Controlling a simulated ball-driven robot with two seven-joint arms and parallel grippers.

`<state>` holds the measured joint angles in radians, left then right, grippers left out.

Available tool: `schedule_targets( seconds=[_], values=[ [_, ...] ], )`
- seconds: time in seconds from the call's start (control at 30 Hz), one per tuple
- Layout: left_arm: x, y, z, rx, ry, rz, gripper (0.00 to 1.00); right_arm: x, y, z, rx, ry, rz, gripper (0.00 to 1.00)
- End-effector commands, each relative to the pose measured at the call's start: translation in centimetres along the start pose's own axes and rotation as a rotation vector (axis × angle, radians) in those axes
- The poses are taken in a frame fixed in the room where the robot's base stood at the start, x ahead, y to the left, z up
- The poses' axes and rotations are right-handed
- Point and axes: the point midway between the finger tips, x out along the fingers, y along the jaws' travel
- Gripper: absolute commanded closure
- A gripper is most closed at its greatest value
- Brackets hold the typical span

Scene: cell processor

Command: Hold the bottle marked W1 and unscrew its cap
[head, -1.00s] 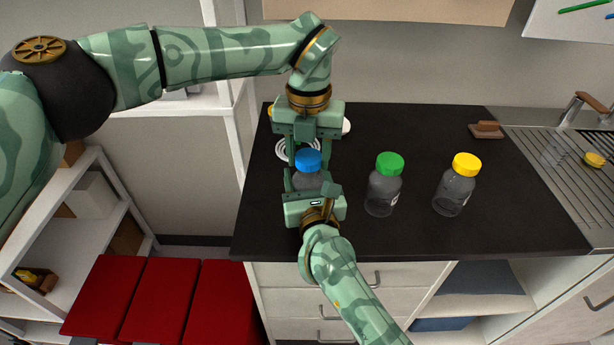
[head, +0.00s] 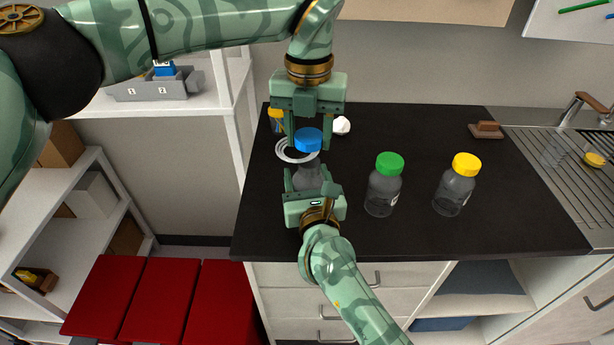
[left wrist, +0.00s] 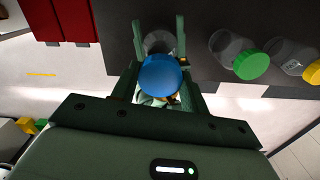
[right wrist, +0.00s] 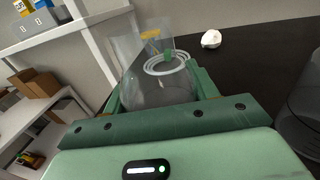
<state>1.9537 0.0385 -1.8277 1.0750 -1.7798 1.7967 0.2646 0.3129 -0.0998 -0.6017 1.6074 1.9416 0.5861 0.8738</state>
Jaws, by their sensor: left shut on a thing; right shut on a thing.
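My left gripper (head: 308,142) is shut on the blue cap (head: 308,136). The cap also shows between its fingers in the left wrist view (left wrist: 160,76). My right gripper (head: 312,192) is shut on the clear bottle (head: 307,178), which stands upright below the cap. In the right wrist view the bottle (right wrist: 155,88) shows no cap on top, and the cap is held above it, apart from it. The bottle's marking is hidden, so I cannot read W1.
A green-capped bottle (head: 383,190) and a yellow-capped bottle (head: 455,190) stand to the right on the dark counter (head: 400,235). White rings (head: 284,152) and a white lump (head: 342,126) lie behind. A brown block (head: 487,130) sits near the sink.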

Motion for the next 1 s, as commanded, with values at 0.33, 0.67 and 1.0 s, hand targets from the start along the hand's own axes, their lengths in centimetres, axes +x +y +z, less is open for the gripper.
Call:
schedule_targets(
  seconds=[0.33, 0.67, 1.0],
  values=[
    [0.1, 0.0, 0.0, 0.001, 0.0, 0.0, 0.83, 0.0, 0.0, 0.0, 0.0, 0.001, 0.0, 1.0],
    [0.1, 0.0, 0.0, 0.001, 0.0, 0.0, 0.83, 0.0, 0.0, 0.0, 0.0, 0.0, 0.0, 0.16],
    [0.1, 0.0, 0.0, 0.001, 0.0, 0.0, 0.83, -4.6, 0.0, -0.2, 0.001, 0.003, 0.001, 0.16]
  ],
)
